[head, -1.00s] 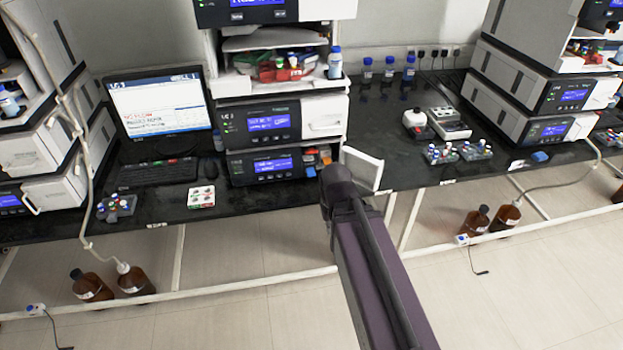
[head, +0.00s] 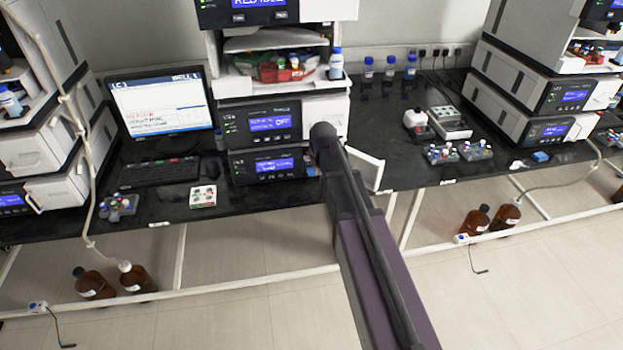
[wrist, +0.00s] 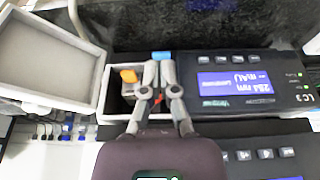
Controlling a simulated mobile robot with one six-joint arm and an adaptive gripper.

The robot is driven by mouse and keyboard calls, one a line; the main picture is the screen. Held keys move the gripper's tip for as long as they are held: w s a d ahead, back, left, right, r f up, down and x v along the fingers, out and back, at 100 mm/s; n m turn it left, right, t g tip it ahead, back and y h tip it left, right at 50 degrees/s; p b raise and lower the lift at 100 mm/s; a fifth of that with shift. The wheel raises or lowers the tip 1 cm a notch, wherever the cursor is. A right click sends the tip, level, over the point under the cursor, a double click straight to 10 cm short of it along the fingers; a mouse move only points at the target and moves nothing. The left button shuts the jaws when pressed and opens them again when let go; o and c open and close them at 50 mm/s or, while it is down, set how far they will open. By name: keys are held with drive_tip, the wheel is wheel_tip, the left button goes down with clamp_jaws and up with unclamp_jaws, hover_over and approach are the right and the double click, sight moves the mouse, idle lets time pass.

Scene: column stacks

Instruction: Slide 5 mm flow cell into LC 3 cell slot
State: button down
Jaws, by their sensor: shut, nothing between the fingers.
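The LC 3 detector (wrist: 230,88) shows upside down in the wrist view, its display lit; it is the lower module (head: 268,165) in the head view. Its cell door (wrist: 52,62) hangs open, and the door also shows in the head view (head: 364,170). The cell slot (wrist: 117,105) is a dark opening with a grey block and an orange part (wrist: 128,76) in it. A blue part (wrist: 161,56) lies just beyond my fingertips. I cannot tell which is the 5 mm flow cell. My gripper (wrist: 158,68) is shut and empty over the slot's edge, beside the orange part.
Another module (head: 262,120) sits directly above the detector. A monitor (head: 157,101) and keyboard (head: 158,172) stand left; vial racks (head: 458,152) stand right. The bench between the open door and these racks is mostly clear.

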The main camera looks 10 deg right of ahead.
sight(312, 174)
drive_tip(key=shift+f, duration=0.15)
drive_tip(key=b+x, duration=0.3)
drive_tip(key=w+b+x, duration=0.1)
drive_tip(key=b+x, duration=0.2)
drive_tip(key=x, duration=0.1)
drive_tip(key=w+b+x, duration=0.1)
drive_tip(key=b+x, duration=0.2)
drive_tip(key=shift+w+b, duration=0.15)
drive_tip(key=shift+b, duration=0.15)
drive_tip(key=shift+w, duration=0.8)
idle(0.3)
drive_tip(key=shift+w, duration=1.45)
drive_tip(key=shift+s, duration=0.2)
